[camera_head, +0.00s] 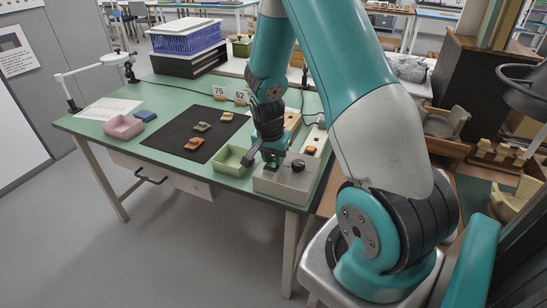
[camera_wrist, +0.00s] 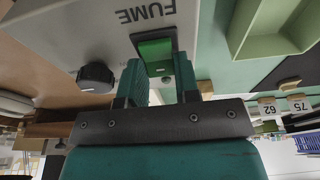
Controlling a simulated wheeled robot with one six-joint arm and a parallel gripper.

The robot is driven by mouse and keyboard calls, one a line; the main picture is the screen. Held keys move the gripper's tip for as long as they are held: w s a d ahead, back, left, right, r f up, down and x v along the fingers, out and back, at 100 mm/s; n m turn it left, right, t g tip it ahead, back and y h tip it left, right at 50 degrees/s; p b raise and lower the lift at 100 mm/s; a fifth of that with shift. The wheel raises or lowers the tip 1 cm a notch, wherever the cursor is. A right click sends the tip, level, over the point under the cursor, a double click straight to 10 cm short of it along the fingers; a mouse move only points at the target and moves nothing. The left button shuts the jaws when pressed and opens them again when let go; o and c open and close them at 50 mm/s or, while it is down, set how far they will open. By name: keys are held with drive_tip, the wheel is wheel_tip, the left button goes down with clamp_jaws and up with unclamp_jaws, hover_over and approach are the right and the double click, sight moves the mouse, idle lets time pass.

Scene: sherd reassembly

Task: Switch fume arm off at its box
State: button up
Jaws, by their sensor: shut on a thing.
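The fume box (camera_head: 268,186) is a pale grey box at the front right corner of the green table, in front of my arm. In the wrist view the box (camera_wrist: 70,40) carries the word FUME, a black knob (camera_wrist: 96,76) and a green rocker switch (camera_wrist: 155,52) in a dark frame. My gripper (camera_wrist: 160,75) has its two teal fingers at either side of the green switch, shut on it. In the head view my gripper (camera_head: 271,156) points down at the box top, left of the knob (camera_head: 298,165). Which way the rocker is tipped is hard to tell.
A light green tray (camera_head: 232,160) stands close to the left of the box. A dark mat (camera_head: 180,142) holds several sherds. A pale strip with an orange switch (camera_head: 311,150) lies behind the box. Number tags (camera_head: 219,91) stand behind.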

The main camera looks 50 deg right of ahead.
drive_tip(key=o, duration=0.9)
drive_tip(key=shift+r, duration=0.15)
drive_tip(key=p+v, duration=0.1)
drive_tip(key=v, duration=1.6)
drive_tip(key=shift+a+r, duration=0.1)
drive_tip(key=s+a+r+n+y+p, duration=0.1)
drive_tip(key=s+a+r+n+y, duration=0.15)
drive_tip(key=a+n, duration=0.4)
drive_tip(key=s+a+r+n+y+p, duration=0.1)
drive_tip(key=s+a+r+n, duration=0.15)
drive_tip(key=a, duration=0.65)
drive_tip(key=s+a+r+n+y, duration=0.1)
drive_tip(key=s+a+n, duration=0.3)
drive_tip(key=s+a+r+n+y, duration=0.1)
drive_tip(key=s+a+n, duration=0.3)
drive_tip(key=s+a+r+n+y, duration=0.1)
drive_tip(key=s+a+r+n, duration=0.1)
drive_tip(key=s+a+n, duration=0.2)
drive_tip(key=shift+a+r+g+p, duration=0.15)
drive_tip(key=shift+a+g+p, duration=0.25)
